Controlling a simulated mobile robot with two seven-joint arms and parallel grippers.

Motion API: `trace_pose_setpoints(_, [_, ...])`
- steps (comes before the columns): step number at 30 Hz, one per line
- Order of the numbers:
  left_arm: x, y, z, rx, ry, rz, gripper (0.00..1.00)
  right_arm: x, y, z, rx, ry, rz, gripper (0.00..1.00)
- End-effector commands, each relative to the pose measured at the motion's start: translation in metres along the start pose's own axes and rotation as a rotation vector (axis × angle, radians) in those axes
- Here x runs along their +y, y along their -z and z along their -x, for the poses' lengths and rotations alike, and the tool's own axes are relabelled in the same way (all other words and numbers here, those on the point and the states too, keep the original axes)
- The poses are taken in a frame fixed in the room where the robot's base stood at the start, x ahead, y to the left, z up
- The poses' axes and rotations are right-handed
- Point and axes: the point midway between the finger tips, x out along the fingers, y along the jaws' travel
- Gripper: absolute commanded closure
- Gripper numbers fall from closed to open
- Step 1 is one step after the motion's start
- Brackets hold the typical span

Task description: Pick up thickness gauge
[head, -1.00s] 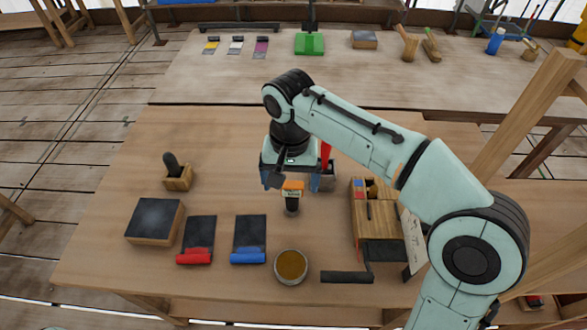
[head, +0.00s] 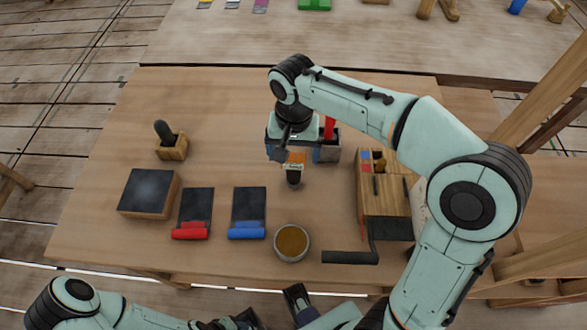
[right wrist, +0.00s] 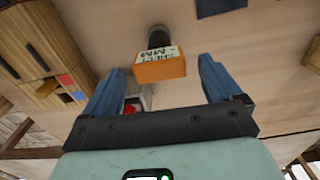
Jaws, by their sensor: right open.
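The thickness gauge (head: 294,179) has an orange, labelled block and a dark rounded part, and is over the wooden table. In the right wrist view the orange block (right wrist: 158,70) shows large, its dark part behind it. My right gripper (head: 294,154) is open, its two blue fingers to either side of the orange block. In the wrist view, gaps show between the block and both fingers. My left arm comes in at the bottom left of the head view; its gripper end is partly cut off by the lower edge.
A grey bin (head: 328,152) with a red item stands just behind the right gripper. A wooden box (head: 382,203) with a dark crank is to the right. A round bowl (head: 292,242), blue roller (head: 246,230), red roller (head: 190,230) and dark-topped block (head: 150,192) lie nearer and left.

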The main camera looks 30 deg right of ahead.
Motion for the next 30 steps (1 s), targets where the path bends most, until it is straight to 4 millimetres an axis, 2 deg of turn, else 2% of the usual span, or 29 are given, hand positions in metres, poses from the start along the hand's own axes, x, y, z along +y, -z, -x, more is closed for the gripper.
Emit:
trace_pose_setpoints(9, [-0.001,0.004,-0.007,0.011,-0.003,-0.002,0.57,0.001,-0.002,-0.045,-0.003,-0.004,-0.001,0.08])
trace_pose_setpoints(18, [-0.001,0.004,-0.007,0.013,-0.003,-0.002,0.57,0.000,-0.002,-0.050,-0.001,-0.002,-0.001,0.08])
trace_pose_setpoints(20, [-0.001,0.004,-0.007,0.014,-0.003,-0.002,0.57,0.000,-0.002,-0.050,-0.001,-0.001,0.000,0.25])
trace_pose_setpoints(24, [-0.001,0.004,-0.006,0.014,-0.003,-0.002,0.57,0.000,-0.002,-0.050,-0.001,-0.001,0.000,0.70])
trace_pose_setpoints(30, [-0.001,0.004,-0.007,0.014,-0.003,-0.002,0.57,0.000,-0.002,-0.049,0.000,0.000,0.000,0.70])
